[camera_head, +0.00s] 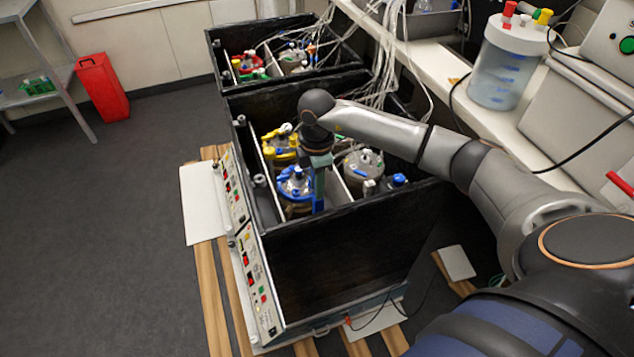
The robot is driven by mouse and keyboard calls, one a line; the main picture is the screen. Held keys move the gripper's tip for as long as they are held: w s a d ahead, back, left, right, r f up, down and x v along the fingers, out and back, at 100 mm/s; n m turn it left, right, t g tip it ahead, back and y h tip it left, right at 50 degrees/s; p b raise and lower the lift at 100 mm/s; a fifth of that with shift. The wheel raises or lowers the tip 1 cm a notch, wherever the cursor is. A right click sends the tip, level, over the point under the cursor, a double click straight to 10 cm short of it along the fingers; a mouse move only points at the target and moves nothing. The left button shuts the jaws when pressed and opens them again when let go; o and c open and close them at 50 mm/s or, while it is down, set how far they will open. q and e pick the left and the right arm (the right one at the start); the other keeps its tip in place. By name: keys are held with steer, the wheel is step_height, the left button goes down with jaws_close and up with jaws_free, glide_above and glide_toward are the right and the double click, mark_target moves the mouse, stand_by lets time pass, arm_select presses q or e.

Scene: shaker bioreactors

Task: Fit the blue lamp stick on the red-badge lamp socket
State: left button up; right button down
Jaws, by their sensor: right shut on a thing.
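My right gripper (318,172) points down over the near black shaker box, its arm coming in from the right. It is shut on a slim upright blue stick (318,203), which appears to be the blue lamp stick. The stick hangs in front of the blue-topped vessel; its lower end is near the box's front wall, and I cannot tell whether it touches anything. A red-topped vessel (250,72) sits at the left of the far box, but I cannot make out a red-badge lamp socket. My left gripper is not in view.
The near box (340,255) also holds a yellow-topped vessel (278,148), a blue-topped vessel (296,184) and a grey-topped one (363,168). White tubes hang over the far box (228,42). A bench with a clear jar (505,70) stands right.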

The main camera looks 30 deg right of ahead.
mark_target(317, 204)
steer(key=shift+f+b, duration=1.45)
steer(key=shift+f, duration=0.5)
step_height(317, 204, down, 4)
steer(key=shift+r+b, duration=0.1)
steer(key=shift+b, duration=1)
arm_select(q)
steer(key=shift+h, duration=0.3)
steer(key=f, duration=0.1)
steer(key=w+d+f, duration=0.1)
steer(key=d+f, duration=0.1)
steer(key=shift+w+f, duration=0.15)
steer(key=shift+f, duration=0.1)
arm_select(e)
steer(key=shift+r, duration=0.1)
arm_select(q)
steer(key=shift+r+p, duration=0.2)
steer(key=shift+p, duration=0.1)
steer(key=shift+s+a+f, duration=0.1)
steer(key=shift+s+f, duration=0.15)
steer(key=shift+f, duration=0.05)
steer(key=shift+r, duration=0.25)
